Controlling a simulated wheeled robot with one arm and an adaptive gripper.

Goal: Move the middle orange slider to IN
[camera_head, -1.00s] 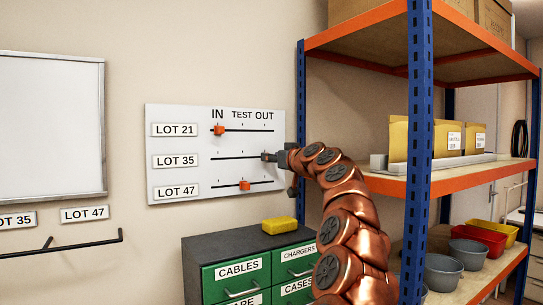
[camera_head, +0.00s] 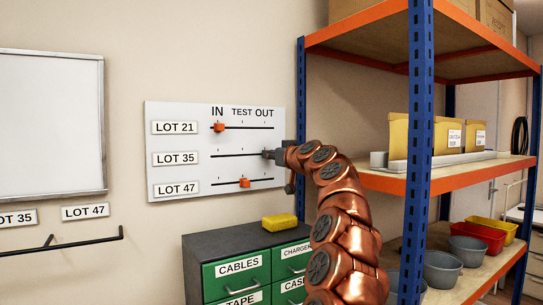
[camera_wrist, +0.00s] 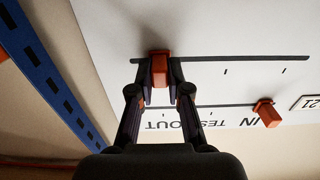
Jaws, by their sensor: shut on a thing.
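The white slider board (camera_head: 205,182) hangs on the wall with three horizontal tracks under the headings IN, TEST and OUT. The middle track (camera_head: 236,155) is beside the LOT 35 label (camera_head: 176,159). My gripper (camera_head: 268,154) is at its OUT end and mostly hides the middle slider there. In the wrist view, which sees the board upside down, my jaws are shut on the middle orange slider (camera_wrist: 159,70) at the left end of its track. The top orange slider (camera_head: 218,127) is at IN. The bottom orange slider (camera_head: 244,182) is around TEST.
The shelving unit's blue post (camera_head: 301,125) stands just right of the board, close to my arm. A cabinet with green drawers (camera_head: 236,274) stands below, with a yellow block (camera_head: 279,222) on top. The board left of my gripper is clear along the middle track.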

